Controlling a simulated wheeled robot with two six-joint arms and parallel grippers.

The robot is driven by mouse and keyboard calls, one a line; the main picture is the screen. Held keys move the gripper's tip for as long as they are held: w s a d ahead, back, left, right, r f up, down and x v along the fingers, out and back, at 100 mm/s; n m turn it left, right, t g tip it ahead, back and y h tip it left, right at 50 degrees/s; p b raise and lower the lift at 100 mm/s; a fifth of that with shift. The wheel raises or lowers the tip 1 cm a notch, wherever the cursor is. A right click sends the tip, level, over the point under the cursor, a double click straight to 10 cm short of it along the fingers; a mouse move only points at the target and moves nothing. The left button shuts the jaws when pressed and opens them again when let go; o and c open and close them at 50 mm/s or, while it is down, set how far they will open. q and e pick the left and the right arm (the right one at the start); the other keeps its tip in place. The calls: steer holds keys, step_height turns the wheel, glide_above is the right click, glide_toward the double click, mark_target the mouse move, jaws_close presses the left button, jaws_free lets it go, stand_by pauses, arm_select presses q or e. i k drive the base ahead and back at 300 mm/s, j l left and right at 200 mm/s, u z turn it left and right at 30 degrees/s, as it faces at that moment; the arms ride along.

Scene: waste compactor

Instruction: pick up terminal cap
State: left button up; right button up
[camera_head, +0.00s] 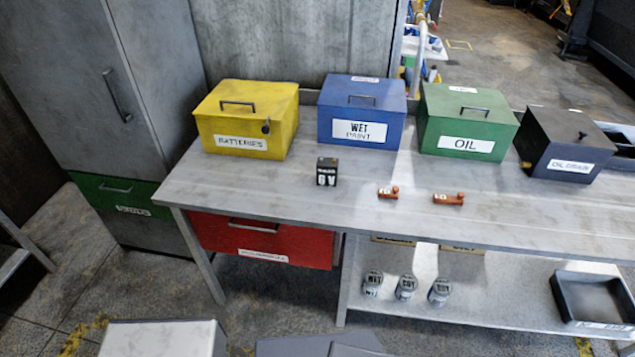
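Two small orange pieces with pale labels lie apart on the grey workbench (270,190), and they look like terminal caps. The left orange cap (388,192) is the smaller one. The right orange cap (449,199) is longer and lies flatter. The lettering on them is too small to read surely. A small black battery (327,171) with white lettering stands upright to their left. Neither of my grippers shows in this view.
Yellow batteries box (246,120), blue wet paint box (361,110), green oil box (466,122) and dark oil drain box (570,140) line the bench's back. Below are a red drawer (265,243), several cans (405,288) and a black tray (592,298). The bench front is clear.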

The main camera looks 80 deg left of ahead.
mark_target(393, 194)
steer(key=u, duration=2.85)
